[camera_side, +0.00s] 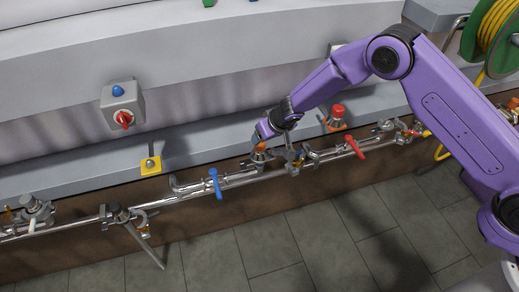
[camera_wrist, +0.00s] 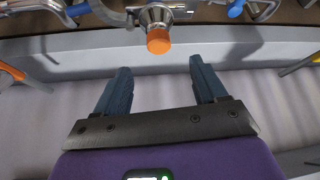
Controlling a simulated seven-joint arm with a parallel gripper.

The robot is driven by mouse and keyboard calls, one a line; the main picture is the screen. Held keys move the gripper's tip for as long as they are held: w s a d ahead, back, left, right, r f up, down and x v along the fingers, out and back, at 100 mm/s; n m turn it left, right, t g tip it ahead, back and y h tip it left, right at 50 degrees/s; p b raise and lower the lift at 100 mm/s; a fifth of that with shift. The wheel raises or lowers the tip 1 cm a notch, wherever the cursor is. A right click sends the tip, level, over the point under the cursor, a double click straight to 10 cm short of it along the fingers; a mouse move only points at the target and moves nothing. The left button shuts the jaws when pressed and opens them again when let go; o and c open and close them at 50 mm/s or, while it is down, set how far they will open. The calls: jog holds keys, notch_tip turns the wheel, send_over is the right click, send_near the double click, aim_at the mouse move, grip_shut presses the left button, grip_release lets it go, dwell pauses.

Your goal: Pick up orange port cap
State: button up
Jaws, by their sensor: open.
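The orange port cap (camera_wrist: 158,40) sits on the end of a silver metal fitting (camera_wrist: 156,15) at the top middle of the wrist view. In the side view the orange cap (camera_side: 260,147) is small and partly covered by my gripper. My gripper (camera_wrist: 158,75) is open, with its two blue-grey fingers apart and nothing between them. The cap lies just beyond the fingertips in the wrist view, roughly centred between them. In the side view my gripper (camera_side: 266,132) is right at the cap; whether they touch cannot be told.
A pipe with a blue lever (camera_side: 215,183) and a red lever (camera_side: 355,148) runs along the ledge. A red-topped button (camera_side: 337,112) stands to the right behind. A grey switch box (camera_side: 123,103) and a yellow bracket (camera_side: 151,165) are to the left. The tiled floor in front is clear.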

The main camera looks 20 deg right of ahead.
aim_at(261, 145)
jog(key=shift+x, duration=4.2)
jog(key=shift+w+r, duration=0.1)
jog(key=c, duration=1.3)
